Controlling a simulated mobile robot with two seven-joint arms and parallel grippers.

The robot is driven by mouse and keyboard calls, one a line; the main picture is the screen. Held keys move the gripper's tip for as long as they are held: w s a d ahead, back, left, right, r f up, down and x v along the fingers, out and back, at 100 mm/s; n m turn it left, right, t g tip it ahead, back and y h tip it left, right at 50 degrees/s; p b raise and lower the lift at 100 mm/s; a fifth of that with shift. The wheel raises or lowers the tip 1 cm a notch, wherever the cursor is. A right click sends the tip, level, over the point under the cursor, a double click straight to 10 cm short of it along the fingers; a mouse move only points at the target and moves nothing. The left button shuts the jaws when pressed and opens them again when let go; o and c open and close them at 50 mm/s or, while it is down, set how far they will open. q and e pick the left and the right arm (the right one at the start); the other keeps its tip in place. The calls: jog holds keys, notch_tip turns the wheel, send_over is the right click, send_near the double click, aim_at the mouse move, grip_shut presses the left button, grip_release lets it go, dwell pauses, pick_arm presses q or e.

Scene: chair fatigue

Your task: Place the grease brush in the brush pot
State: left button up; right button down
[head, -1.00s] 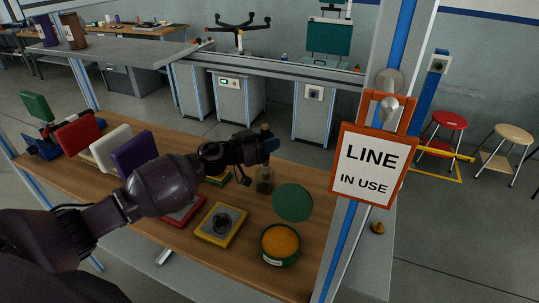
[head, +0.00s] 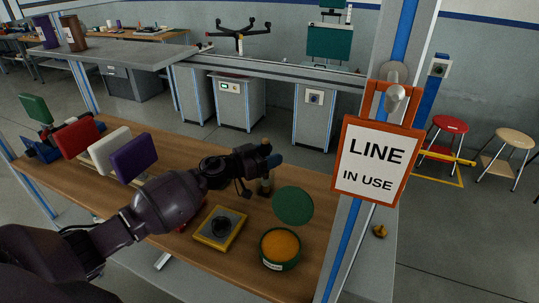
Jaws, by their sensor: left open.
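My left gripper (head: 268,161) is over the workbench, directly above a small dark brush pot (head: 266,187). Its jaws are open around or right beside the grease brush, whose brown handle end (head: 265,147) shows just above them. The brush's lower part is hidden by the gripper, and I cannot tell how deep it sits in the pot. A green tin of orange grease (head: 281,246) stands in front of the pot, with a round green lid (head: 292,206) beside it. My right gripper is not in view.
Red (head: 78,137), white (head: 110,149) and purple (head: 134,157) pads stand at the bench's left. A post with a "LINE IN USE" sign (head: 376,160) rises at the right edge.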

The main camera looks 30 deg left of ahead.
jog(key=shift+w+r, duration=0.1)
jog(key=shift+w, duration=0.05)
pick_arm(q)
jog(key=shift+s+a, duration=0.25)
jog(key=shift+s, duration=0.15)
jog(key=v, duration=1.1)
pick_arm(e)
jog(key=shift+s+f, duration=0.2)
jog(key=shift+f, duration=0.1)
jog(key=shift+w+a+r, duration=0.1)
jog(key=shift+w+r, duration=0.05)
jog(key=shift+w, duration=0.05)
